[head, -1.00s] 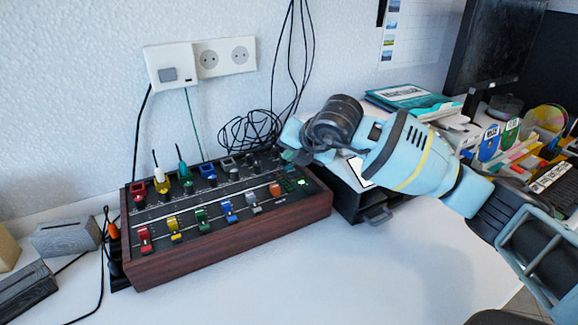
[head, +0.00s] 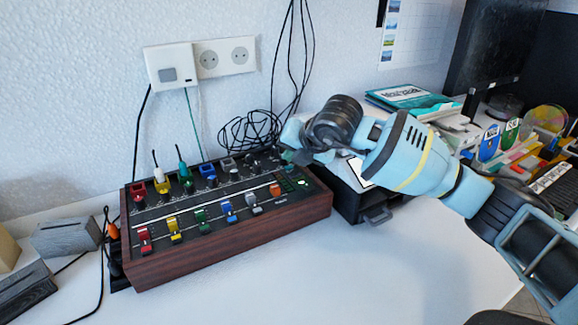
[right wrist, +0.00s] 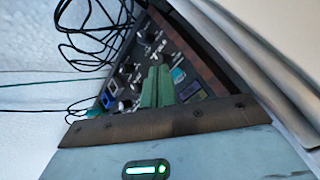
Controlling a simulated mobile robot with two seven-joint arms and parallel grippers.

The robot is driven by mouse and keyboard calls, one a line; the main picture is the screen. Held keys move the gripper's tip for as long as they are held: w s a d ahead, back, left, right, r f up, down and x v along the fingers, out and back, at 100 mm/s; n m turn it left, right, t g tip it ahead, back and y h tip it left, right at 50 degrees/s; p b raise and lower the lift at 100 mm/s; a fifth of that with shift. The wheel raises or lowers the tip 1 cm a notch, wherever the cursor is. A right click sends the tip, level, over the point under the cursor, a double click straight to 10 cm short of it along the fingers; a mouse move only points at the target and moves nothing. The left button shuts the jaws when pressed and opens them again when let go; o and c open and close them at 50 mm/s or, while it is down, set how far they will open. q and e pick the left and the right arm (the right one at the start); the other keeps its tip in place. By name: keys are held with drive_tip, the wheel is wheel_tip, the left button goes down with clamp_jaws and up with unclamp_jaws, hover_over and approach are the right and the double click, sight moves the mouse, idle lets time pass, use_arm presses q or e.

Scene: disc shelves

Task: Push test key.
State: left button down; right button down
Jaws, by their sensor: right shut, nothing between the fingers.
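The control panel (head: 225,240) is a wood-sided box with a black sloped face, standing on the white desk against the wall. It carries coloured sliders and plugs, an orange-red key (head: 275,190), and small green lit parts (head: 303,183) at its right end. I cannot read which key is marked test. My right gripper (head: 287,157) is over the back right corner of the panel. In the right wrist view its green fingers (right wrist: 157,86) are together, with nothing between them, in front of the panel face. A teal part (right wrist: 178,75) shows beside the fingertips; contact cannot be told.
A tangle of black cables (head: 250,130) lies behind the panel. A dark box (head: 365,207) stands close on its right. A grey block (head: 66,238) is to the left. The desk front (head: 330,270) is clear.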

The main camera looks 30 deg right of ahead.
use_arm(q)
drive_tip(key=shift+s, duration=0.4)
drive_tip(key=shift+f, duration=0.1)
use_arm(e)
drive_tip(key=shift+f, duration=0.1)
drive_tip(key=shift+f, duration=0.4)
use_arm(q)
drive_tip(key=shift+w+f, duration=0.1)
drive_tip(key=shift+f, duration=0.05)
drive_tip(key=shift+w, duration=0.3)
drive_tip(key=shift+s+f+b, duration=0.2)
drive_tip(key=shift+s+b, duration=0.25)
drive_tip(key=shift+s, duration=0.05)
use_arm(e)
drive_tip(key=shift+f, duration=0.35)
use_arm(q)
drive_tip(key=shift+r, duration=0.15)
use_arm(e)
drive_tip(key=shift+r, duration=0.15)
drive_tip(key=shift+d+r+p, duration=0.1)
drive_tip(key=shift+r+p, duration=0.45)
drive_tip(key=shift+r, duration=0.05)
use_arm(q)
drive_tip(key=shift+w+r, duration=0.45)
drive_tip(key=shift+w, duration=0.1)
